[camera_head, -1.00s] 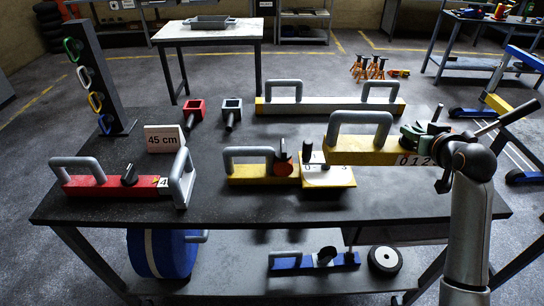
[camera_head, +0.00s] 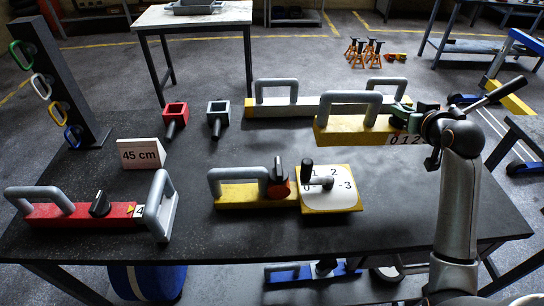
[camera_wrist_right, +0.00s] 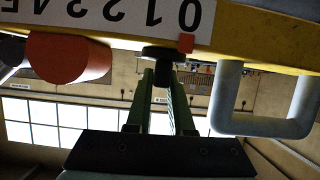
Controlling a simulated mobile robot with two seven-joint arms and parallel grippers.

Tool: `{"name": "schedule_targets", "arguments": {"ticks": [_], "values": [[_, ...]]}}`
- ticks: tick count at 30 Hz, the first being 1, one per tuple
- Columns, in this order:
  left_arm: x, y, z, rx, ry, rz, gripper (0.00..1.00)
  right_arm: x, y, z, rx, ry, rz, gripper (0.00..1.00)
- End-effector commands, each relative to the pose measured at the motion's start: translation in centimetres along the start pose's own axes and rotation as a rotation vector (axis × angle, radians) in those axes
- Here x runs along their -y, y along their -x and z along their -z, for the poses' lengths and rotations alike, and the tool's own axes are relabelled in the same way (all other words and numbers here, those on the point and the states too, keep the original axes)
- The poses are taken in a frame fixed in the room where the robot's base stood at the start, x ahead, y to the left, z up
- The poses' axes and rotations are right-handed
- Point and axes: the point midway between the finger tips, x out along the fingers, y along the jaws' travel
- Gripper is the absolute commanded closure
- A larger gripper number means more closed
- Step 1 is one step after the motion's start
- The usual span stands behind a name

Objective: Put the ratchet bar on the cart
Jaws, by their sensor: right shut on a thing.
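My right gripper (camera_head: 407,118) has green fingers and is at the right end of a yellow bar (camera_head: 350,131) with a grey handle and a 0-1-2 scale. In the right wrist view the fingers (camera_wrist_right: 163,85) are shut on a black knob (camera_wrist_right: 164,74) under that bar (camera_wrist_right: 262,50). A red marker and a red-orange cylinder (camera_wrist_right: 68,58) also show on it. I cannot tell which bar is the ratchet bar. Another yellow bar (camera_head: 240,196) lies mid-table with a grey handle and a white dial plate (camera_head: 343,196). My left gripper is not in view.
The black table (camera_head: 240,245) carries a red bar (camera_head: 75,214), a "45 cm" card (camera_head: 140,154), two sockets, a long white-and-yellow bar (camera_head: 290,107) and a post with coloured rings (camera_head: 52,80). A blue-and-yellow wheeled frame (camera_head: 520,108) stands at right. The table's front middle is clear.

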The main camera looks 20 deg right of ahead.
Motion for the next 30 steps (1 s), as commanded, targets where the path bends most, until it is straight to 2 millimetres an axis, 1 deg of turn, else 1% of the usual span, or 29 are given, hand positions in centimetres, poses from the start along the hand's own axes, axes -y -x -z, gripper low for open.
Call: {"name": "schedule_targets", "arguments": {"ticks": [1, 7, 11, 22, 27, 30], "values": [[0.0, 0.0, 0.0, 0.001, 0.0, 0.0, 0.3, -0.1, 0.2, 0.6, -0.015, 0.005, -0.003, 1.0], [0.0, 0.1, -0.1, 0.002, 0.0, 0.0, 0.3, 0.1, 0.0, 0.5, -0.015, 0.003, -0.002, 1.0], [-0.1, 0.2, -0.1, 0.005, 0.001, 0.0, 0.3, 1.1, -1.1, 0.3, -0.013, 0.0, 0.0, 1.0], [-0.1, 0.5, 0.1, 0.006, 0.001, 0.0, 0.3, 6.7, -7.2, -0.5, -0.014, 0.001, 0.002, 1.0], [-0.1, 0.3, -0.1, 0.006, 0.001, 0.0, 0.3, 8.3, -9.9, -2.6, -0.012, 0.002, -0.001, 1.0], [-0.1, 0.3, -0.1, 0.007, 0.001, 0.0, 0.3, 9.1, -11.0, -3.4, -0.014, 0.002, 0.0, 1.0]]}}
